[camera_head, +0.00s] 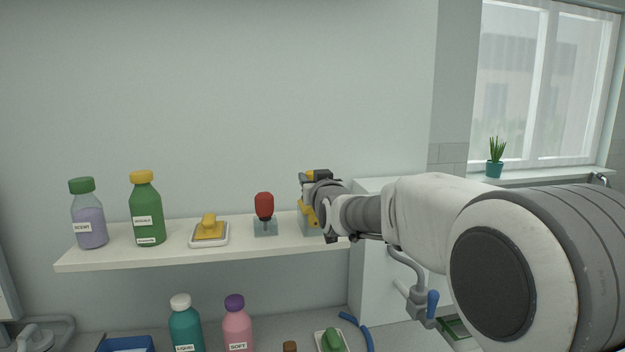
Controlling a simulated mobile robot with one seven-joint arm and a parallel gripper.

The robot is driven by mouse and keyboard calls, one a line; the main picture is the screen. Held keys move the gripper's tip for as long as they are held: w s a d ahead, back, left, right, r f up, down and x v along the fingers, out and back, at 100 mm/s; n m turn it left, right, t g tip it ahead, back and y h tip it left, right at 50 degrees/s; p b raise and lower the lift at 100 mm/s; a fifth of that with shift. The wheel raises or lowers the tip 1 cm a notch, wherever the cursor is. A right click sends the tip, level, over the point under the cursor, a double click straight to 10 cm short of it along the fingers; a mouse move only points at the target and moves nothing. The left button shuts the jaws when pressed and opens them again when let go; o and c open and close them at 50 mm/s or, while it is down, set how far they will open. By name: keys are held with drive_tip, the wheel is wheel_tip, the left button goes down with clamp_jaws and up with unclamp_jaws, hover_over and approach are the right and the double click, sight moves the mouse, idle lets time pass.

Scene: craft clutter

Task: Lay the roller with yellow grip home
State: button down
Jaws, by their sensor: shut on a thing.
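My gripper (318,178) is at the right part of the white shelf (160,257), seen from behind, with my arm hiding much of it. It is shut on the roller with yellow grip, of which yellow parts (308,213) show beside the gripper. The roller's head and its exact tilt cannot be made out. A grey block (302,227) stands on the shelf just behind and below the gripper, partly hidden. Whether the roller touches this block cannot be told.
Left of the gripper on the shelf are a red-handled tool in a grey holder (265,228), a yellow piece on a white dish (209,231), a green bottle (147,212) and a purple bottle (89,215). Below stand teal (185,328) and pink (237,329) bottles.

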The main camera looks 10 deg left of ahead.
drive_tip(key=shift+f+b, duration=0.35)
drive_tip(key=shift+b, duration=0.05)
drive_tip(key=shift+c, duration=2)
unclamp_jaws()
drive_tip(key=b+v, duration=0.3)
drive_tip(key=v, duration=1.4)
drive_tip(key=shift+s, duration=0.2)
drive_tip(key=shift+d, duration=0.1)
drive_tip(key=s+d+f+m+g+h+p, duration=0.1)
drive_tip(key=s+d+f+g+h, duration=0.15)
drive_tip(key=s+d+f, duration=0.4)
drive_tip(key=s+d+f+m+g+h, duration=0.2)
drive_tip(key=s+d+h, duration=0.1)
drive_tip(key=d, duration=0.6)
drive_tip(key=s+d+f+m+g+h, duration=0.1)
drive_tip(key=s+d+f+g, duration=0.2)
drive_tip(key=s, duration=0.5)
drive_tip(key=s+d+f+m+g+h+p, duration=0.1)
drive_tip(key=s+d+f+g, duration=0.2)
drive_tip(key=s+d+f, duration=0.2)
drive_tip(key=s+d, duration=0.1)
drive_tip(key=s, duration=0.2)
drive_tip(key=shift+s+f, duration=0.25)
drive_tip(key=shift+f, duration=0.05)
